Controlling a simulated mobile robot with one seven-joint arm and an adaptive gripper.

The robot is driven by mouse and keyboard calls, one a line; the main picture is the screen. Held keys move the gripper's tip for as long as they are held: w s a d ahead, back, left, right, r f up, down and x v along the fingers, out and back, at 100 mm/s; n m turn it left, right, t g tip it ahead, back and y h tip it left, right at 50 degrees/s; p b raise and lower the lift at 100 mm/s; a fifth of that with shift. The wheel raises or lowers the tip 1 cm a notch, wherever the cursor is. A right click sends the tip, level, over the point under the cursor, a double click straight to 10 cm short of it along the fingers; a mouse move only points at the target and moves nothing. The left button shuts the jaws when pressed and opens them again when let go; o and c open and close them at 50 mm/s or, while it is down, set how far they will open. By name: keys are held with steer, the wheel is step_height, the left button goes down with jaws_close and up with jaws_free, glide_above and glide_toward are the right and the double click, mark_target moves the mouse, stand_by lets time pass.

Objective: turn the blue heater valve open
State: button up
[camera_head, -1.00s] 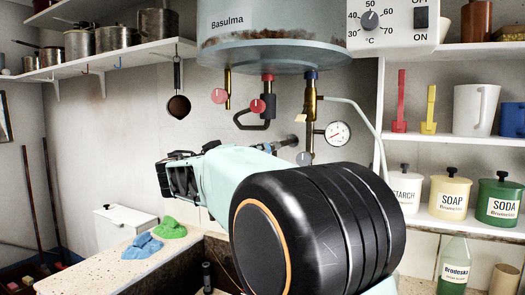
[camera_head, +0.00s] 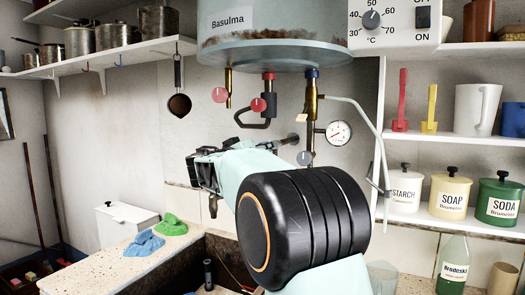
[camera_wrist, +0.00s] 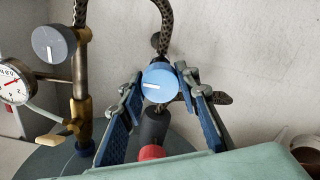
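The blue valve knob (camera_wrist: 159,84) is in the middle of the wrist view, with a short white mark lying almost level on its face. My gripper (camera_wrist: 161,90) is open, with one blue-padded finger on each side of the knob. I cannot tell whether either finger touches it. In the head view my gripper (camera_head: 203,172) is left of my arm, below the heater (camera_head: 272,52). I cannot make out the blue knob there; my arm covers part of that area.
A grey knob (camera_wrist: 54,44) and a dial gauge (camera_wrist: 14,84) are left of the fingers in the wrist view. A counter (camera_head: 120,262) with blue and green cloths is lower left. Shelves stand right.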

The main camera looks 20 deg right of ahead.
steer(key=c, duration=0.5)
steer(key=n+b, duration=0.2)
steer(key=n, duration=0.2)
steer(key=shift+f, duration=0.1)
steer(key=n, duration=0.4)
steer(key=shift+n, duration=0.3)
steer(key=n, duration=0.5)
steer(key=shift+r+p, duration=0.2)
steer(key=shift+p, duration=0.2)
steer(key=shift+n+p, duration=0.7)
steer(key=shift+n, duration=1.4)
steer(key=shift+f, duration=0.1)
